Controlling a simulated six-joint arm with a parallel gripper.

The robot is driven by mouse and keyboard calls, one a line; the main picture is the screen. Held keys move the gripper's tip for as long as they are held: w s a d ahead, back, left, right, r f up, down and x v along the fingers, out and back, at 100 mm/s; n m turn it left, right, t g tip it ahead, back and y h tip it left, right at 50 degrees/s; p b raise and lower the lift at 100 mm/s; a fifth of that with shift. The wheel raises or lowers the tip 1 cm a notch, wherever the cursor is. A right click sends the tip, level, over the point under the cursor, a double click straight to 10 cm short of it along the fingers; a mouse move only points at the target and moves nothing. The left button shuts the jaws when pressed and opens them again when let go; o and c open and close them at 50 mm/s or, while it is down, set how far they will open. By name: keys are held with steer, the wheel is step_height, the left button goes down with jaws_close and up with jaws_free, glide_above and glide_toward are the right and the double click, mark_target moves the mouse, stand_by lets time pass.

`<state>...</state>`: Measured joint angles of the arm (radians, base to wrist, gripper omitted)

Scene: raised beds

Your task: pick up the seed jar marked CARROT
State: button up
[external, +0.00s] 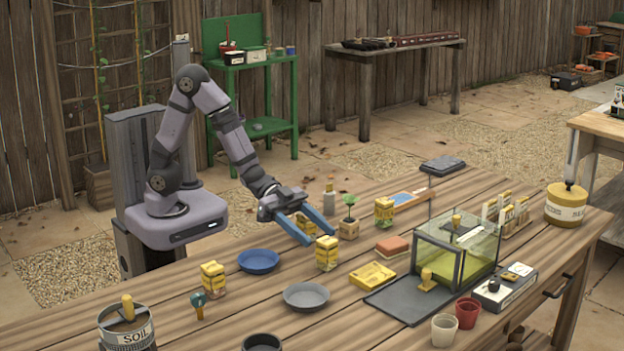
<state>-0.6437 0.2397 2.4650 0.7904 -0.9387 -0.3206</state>
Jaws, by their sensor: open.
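Several small jars with yellow labels stand on the wooden table; their lettering is too small to read, so I cannot tell which is marked CARROT. One jar (213,277) is at the left and another (326,254) near the middle. A third jar (384,212) is farther back to the right. A fourth jar (307,227) shows between the blue fingers of my gripper, partly hidden by them. My gripper (319,238) is open, its fingers pointing down and to the right. I cannot tell whether the fourth jar is between the fingers or behind them.
A blue dish (258,261) and a grey dish (306,296) lie near the jars. A seedling in a wooden pot (349,229) stands right of my gripper. A glass case (476,250), a yellow packet (373,275) and a sponge (393,246) occupy the right.

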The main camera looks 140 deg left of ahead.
mark_target(327, 240)
steer(key=shift+x, duration=2.55)
steer(key=c, duration=1.2)
steer(key=shift+r, duration=0.1)
